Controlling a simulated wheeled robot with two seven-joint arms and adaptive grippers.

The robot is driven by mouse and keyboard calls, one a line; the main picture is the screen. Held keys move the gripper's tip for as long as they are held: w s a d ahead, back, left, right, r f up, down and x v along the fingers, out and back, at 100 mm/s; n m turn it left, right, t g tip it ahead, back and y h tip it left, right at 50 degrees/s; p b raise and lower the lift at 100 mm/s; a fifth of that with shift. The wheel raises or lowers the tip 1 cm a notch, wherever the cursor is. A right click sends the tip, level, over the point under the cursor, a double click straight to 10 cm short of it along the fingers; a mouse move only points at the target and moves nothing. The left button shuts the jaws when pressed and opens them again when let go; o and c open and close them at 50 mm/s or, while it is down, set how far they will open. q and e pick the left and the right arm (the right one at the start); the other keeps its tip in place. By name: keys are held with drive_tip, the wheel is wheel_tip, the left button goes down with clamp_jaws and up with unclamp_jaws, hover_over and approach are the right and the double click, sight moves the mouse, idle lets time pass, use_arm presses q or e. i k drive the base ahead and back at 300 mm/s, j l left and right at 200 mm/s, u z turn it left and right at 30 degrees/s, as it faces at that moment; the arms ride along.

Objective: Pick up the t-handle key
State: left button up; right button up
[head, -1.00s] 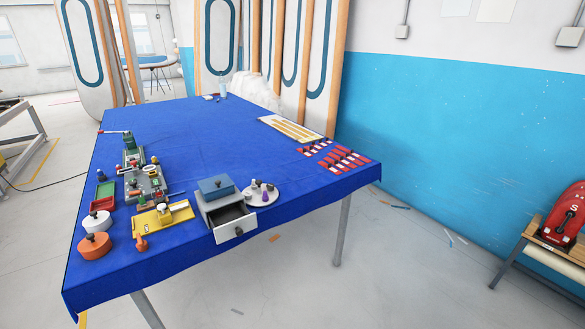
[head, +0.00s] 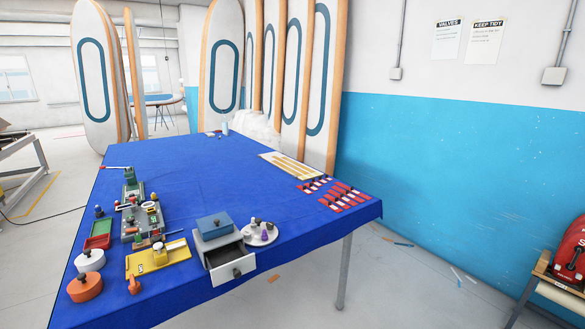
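I cannot tell for certain which thing is the t-handle key. A small orange piece with a wide top and a short stem (head: 134,285) lies at the front edge of the yellow tray (head: 165,262), on the near left part of the blue table (head: 200,170). Neither gripper shows in the head view.
An orange pot (head: 84,288) and a white pot (head: 90,260) stand left of the tray. A grey box with a blue lid (head: 214,226) has its drawer (head: 229,265) pulled open. Red-and-white pieces (head: 345,198) lie at the right edge. The table's middle is clear.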

sight(134, 288)
drive_tip(key=u, duration=1.3)
